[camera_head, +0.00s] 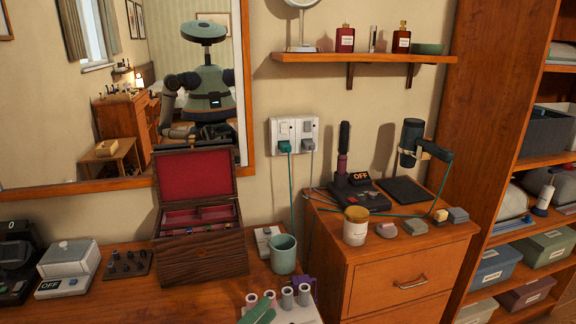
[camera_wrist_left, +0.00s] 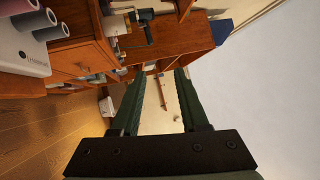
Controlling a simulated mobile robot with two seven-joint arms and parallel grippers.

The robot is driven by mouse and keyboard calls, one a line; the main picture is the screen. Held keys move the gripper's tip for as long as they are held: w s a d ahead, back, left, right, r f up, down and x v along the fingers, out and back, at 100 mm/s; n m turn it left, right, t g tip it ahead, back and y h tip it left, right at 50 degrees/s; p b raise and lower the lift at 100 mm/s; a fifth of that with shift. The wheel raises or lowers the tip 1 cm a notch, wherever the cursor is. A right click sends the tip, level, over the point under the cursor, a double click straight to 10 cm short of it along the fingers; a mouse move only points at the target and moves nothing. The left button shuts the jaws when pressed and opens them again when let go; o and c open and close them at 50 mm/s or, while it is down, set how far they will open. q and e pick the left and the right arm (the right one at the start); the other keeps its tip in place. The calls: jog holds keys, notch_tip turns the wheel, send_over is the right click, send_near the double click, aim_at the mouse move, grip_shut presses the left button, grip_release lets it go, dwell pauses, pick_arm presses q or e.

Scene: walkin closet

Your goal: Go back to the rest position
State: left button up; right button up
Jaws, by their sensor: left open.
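My left gripper (camera_head: 262,309) shows at the bottom edge of the head view as green fingers. It is in front of the wooden dresser, close to a white holder with several grey and pink rollers (camera_head: 287,298). In the left wrist view its two dark green fingers (camera_wrist_left: 158,84) stand apart with nothing between them. My right gripper is not seen directly in either view. The mirror (camera_head: 205,75) reflects my head and body.
An open red-lined jewelry box (camera_head: 203,250) and a teal cup (camera_head: 283,253) stand on the dresser. A drawer cabinet (camera_head: 395,270) to the right carries a jar (camera_head: 356,226) and a hair-tool stand (camera_head: 360,193). Shelving (camera_head: 535,225) stands at far right.

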pick_arm(q)
jog(key=s+a+f+n+g+y+p, duration=0.1)
jog(key=s+a+f+n+y, duration=0.3)
jog(key=f+n, duration=0.4)
jog(key=s+a+f+n+y, duration=0.2)
jog(key=a+f+n+y, duration=0.2)
jog(key=f+n+y, duration=0.4)
jog(key=s+a+f+n+g, duration=0.4)
jog(key=s+f+n, duration=0.4)
jog(key=s+f, duration=0.2)
jog(key=shift+s+n+g+p, duration=0.45)
jog(key=shift+s+g, duration=0.35)
jog(key=shift+s, duration=0.1)
